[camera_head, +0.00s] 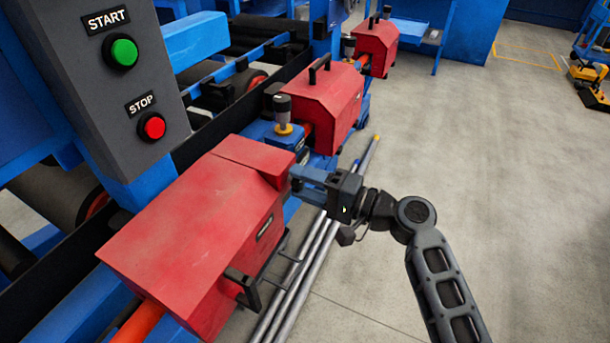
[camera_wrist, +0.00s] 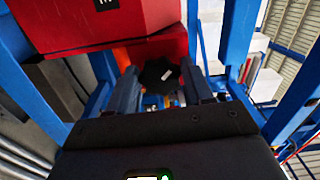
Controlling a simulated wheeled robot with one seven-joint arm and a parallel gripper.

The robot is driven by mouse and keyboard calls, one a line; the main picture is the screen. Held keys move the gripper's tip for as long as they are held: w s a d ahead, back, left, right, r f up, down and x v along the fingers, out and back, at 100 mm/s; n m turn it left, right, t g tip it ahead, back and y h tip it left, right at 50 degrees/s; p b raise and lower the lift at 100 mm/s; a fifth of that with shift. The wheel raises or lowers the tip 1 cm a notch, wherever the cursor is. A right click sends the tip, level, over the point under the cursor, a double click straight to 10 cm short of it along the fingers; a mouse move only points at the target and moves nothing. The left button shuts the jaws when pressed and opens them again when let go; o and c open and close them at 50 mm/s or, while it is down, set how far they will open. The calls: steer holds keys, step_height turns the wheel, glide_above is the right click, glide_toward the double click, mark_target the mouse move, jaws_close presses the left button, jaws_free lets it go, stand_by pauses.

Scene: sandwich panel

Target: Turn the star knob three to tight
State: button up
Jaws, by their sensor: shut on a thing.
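A black star knob (camera_wrist: 159,75) with a small white mark shows in the wrist view, between the two fingers of my gripper (camera_wrist: 158,88). The fingers sit on either side of the knob and are shut on it. In the head view my gripper (camera_head: 300,178) reaches in from the right at the right end of the nearest red housing (camera_head: 200,215). The knob is hidden there behind the housing and the fingers. Whether the knob is tight cannot be told from these frames.
A grey panel with a green START button (camera_head: 124,52) and a red STOP button (camera_head: 152,126) stands at the upper left. More red housings (camera_head: 330,105) stand farther along the blue frame. Metal rods (camera_head: 310,262) lie below my gripper.

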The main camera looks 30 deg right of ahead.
steer(key=m+p, duration=0.6)
steer(key=m, duration=0.3)
steer(key=shift+d+r, duration=0.1)
stand_by(0.5)
steer(key=o, duration=1)
steer(key=shift+o, duration=0.2)
steer(key=v, duration=0.7)
steer(key=shift+s+d+b, duration=0.2)
steer(key=shift+s+b, duration=0.1)
steer(key=shift+b, duration=0.15)
